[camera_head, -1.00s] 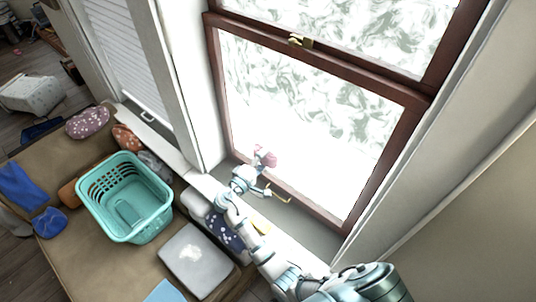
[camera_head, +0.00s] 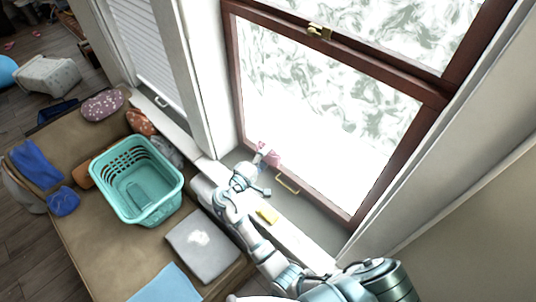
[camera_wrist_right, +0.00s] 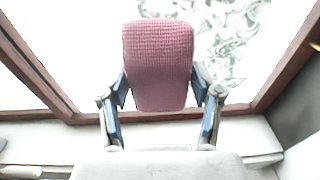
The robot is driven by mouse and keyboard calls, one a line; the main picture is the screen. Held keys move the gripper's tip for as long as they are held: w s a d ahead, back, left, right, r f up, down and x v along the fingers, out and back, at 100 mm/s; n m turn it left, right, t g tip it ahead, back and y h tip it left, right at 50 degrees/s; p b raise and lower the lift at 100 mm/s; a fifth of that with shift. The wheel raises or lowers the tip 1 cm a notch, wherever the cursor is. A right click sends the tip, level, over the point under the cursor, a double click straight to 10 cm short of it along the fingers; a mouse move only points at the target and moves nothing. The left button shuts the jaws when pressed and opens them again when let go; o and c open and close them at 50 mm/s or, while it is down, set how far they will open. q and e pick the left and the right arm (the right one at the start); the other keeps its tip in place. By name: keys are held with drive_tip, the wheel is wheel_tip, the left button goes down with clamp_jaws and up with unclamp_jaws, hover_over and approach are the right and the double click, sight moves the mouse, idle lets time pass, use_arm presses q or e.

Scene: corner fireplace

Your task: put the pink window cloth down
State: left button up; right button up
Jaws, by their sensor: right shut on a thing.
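The pink window cloth (camera_wrist_right: 158,62) is held upright between the fingers of my right gripper (camera_wrist_right: 160,92) in the right wrist view, with the window behind it. In the head view the cloth (camera_head: 269,153) shows as a small pink patch at the tip of my right gripper (camera_head: 259,164), close to the lower part of the window (camera_head: 310,115). My right gripper is shut on the cloth above the window sill (camera_head: 307,213). I cannot tell from these views whether the cloth touches the glass. My left gripper is not in view.
A yellow item (camera_head: 267,215) lies on the sill near my right arm. A brass handle (camera_head: 287,184) is on the window's lower frame.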

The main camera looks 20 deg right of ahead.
sight(271, 167)
drive_tip(key=shift+d, duration=0.1)
idle(0.5)
drive_tip(key=shift+d+f+t, duration=0.25)
drive_tip(key=shift+t, duration=0.05)
drive_tip(key=f+n+t+y, duration=0.1)
drive_tip(key=n+t+y, duration=0.1)
drive_tip(key=y, duration=0.1)
drive_tip(key=s+f+n+t+y+b, duration=0.1)
drive_tip(key=n+t+y, duration=0.2)
drive_tip(key=s+f+n+t+y+b, duration=0.1)
drive_tip(key=n+t+y, duration=0.1)
drive_tip(key=n+y, duration=0.1)
drive_tip(key=shift+d+f+t, duration=0.15)
drive_tip(key=shift+f+t, duration=0.15)
drive_tip(key=shift+t, duration=0.1)
drive_tip(key=s+a+n+t+y, duration=0.1)
drive_tip(key=s+a+n+y, duration=0.3)
drive_tip(key=a+y, duration=0.1)
drive_tip(key=shift+s+a+f+y+b, duration=0.15)
drive_tip(key=shift+a+f+y+b, duration=0.2)
drive_tip(key=shift+y, duration=0.45)
drive_tip(key=shift+d, duration=0.1)
